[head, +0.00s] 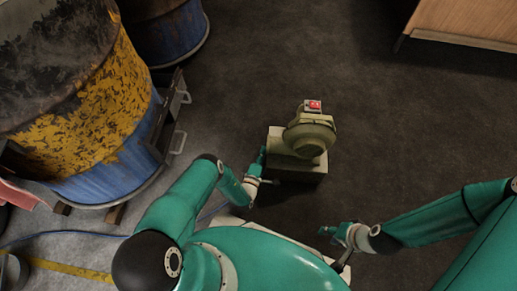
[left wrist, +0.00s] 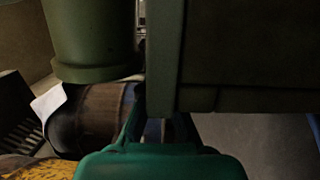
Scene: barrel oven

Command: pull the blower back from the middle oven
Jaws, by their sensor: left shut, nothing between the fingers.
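The olive-green blower (head: 308,138) stands upright on the dark floor, right of the barrels, with a red switch (head: 313,105) on top. A wide gap of floor separates it from the large blue and yellow barrel (head: 95,135); I cannot tell whether this is the middle oven. My left gripper (head: 261,160) is shut and empty, close beside the left side of the blower's base; contact is unclear. In the left wrist view, the blower's boxy base (left wrist: 250,55) and round pipe (left wrist: 90,40) loom close above the left gripper (left wrist: 158,112). My right gripper (head: 326,230) is below and right of the blower, apart from it.
Another blue barrel (head: 165,30) stands at the back left. A metal bracket with handles (head: 178,140) sticks out from the near barrel. A wooden cabinet (head: 465,22) stands at the top right. A blue hose (head: 75,233) lies on the floor. Floor right of the blower is clear.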

